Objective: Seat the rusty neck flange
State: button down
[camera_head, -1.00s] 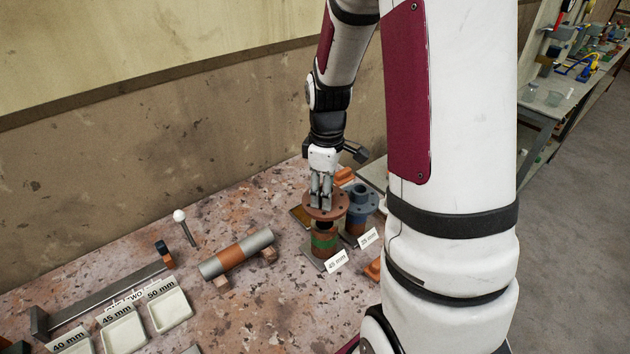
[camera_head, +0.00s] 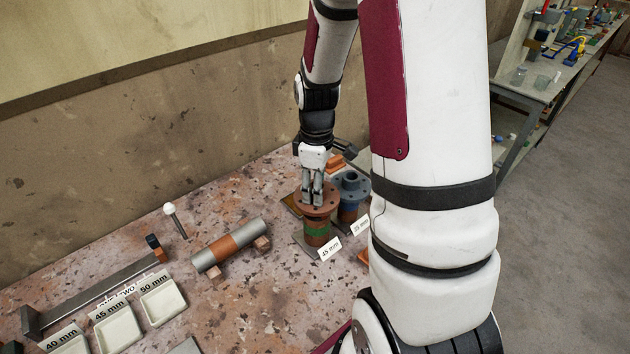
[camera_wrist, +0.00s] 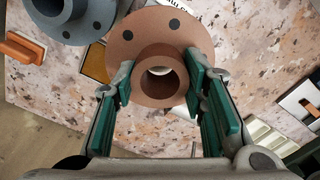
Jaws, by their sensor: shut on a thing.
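The rusty neck flange (camera_head: 327,197) is a brown-orange disc with bolt holes and a raised neck. My gripper (camera_head: 313,194) is shut on its neck from above. In the wrist view, the green finger pads lie on both sides of the neck, and the flange (camera_wrist: 134,38) faces the camera with its bore open. In the head view, the flange sits level at the top of a rusty, green-banded pipe stub (camera_head: 317,232) beside a "45 mm" card (camera_head: 329,248). No clear gap shows between flange and stub, but I cannot tell whether they touch. The stub is hidden in the wrist view.
A grey-blue flange (camera_head: 352,184) on another stub stands close behind right, with its own card (camera_head: 360,224). A grey pipe with an orange band (camera_head: 229,246) lies on blocks to the left. Labelled white trays (camera_head: 163,300) and a long metal bar (camera_head: 98,291) are further left.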

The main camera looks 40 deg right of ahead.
jog(key=shift+f+b, duration=0.4)
jog(key=shift+f, duration=1.25)
jog(key=shift+f, duration=0.45)
jog(key=c, duration=0.9)
grip_release()
notch_tip(320, 180, up, 11)
jog(key=shift+r, duration=0.5)
